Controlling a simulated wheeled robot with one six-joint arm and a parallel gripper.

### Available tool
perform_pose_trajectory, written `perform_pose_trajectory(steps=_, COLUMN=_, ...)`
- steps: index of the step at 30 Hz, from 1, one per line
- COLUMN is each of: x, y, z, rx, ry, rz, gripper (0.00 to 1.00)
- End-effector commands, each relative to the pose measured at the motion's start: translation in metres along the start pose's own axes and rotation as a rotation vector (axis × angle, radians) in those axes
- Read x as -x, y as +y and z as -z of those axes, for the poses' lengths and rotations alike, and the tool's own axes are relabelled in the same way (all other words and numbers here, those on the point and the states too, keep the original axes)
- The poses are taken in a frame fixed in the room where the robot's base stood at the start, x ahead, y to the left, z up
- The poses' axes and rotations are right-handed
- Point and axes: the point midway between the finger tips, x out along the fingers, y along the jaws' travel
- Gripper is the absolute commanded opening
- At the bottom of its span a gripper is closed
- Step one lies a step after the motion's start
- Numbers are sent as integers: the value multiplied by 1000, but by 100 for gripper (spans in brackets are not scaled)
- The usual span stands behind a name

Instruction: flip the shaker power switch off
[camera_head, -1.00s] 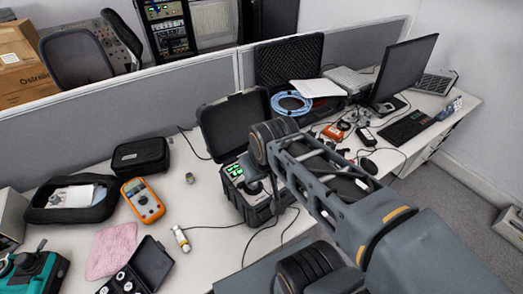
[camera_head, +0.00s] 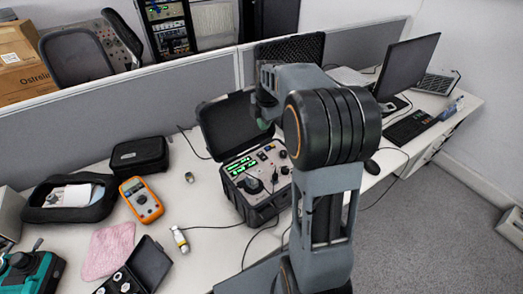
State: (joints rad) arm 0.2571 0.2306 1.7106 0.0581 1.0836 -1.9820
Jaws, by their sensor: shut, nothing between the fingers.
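The shaker (camera_head: 256,203) is a black case on the desk with its lid (camera_head: 222,122) standing open. Its panel has lit green displays (camera_head: 241,166), knobs and small connectors. The power switch is too small to pick out on the panel. My arm's end reaches toward the case from the right, and my gripper (camera_head: 264,120) hangs above the back right part of the panel, apart from it. The fingers show small and partly hidden by my wrist; they look shut and empty.
An orange multimeter (camera_head: 141,199), a black pouch (camera_head: 139,155) and a pink cloth (camera_head: 108,250) lie left of the case. A small bottle (camera_head: 180,239) and cables lie in front. A monitor (camera_head: 407,68) and keyboard (camera_head: 409,127) stand at the right. A grey partition runs behind.

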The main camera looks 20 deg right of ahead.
Motion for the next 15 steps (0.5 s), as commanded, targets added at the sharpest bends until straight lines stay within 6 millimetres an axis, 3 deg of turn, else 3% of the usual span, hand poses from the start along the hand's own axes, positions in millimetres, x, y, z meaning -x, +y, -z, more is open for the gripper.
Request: perform_pose_trajectory(steps=15, x=-6, y=4, z=-6, rx=61, ry=4, rz=7, gripper=0)
